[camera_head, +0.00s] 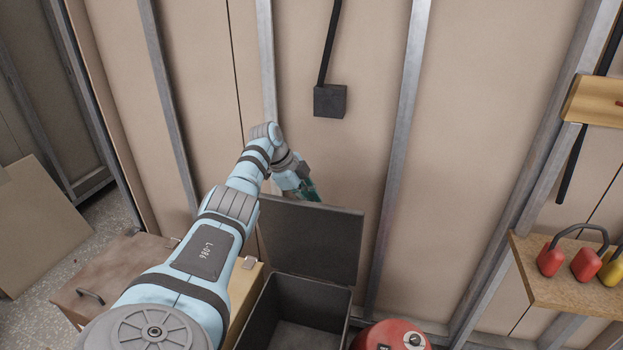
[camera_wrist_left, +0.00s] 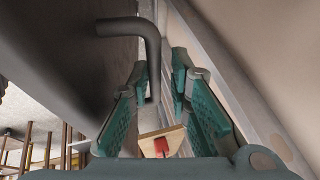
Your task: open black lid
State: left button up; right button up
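The black lid (camera_head: 312,238) stands raised and upright at the back of an open dark box (camera_head: 262,312), whose inside shows empty where I can see it. My left gripper (camera_head: 312,192) is at the lid's top edge, partly hidden behind it. In the left wrist view its teal fingers (camera_wrist_left: 163,78) are apart, so it is open. A dark bent handle (camera_wrist_left: 150,45) on the lid's dark face reaches to the gap between the fingers; I cannot tell if it touches them. My right gripper is in neither view.
A wall with metal studs (camera_head: 400,150) stands close behind the lid. A red round object (camera_head: 390,336) is right of the box. A brown case (camera_head: 110,275) is to the left. A wooden shelf (camera_head: 560,285) holds red and yellow weights at right.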

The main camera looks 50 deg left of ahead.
pick_arm(q)
jog(key=v, duration=1)
jog(key=shift+r, duration=0.2)
jog(key=shift+s+a, duration=0.15)
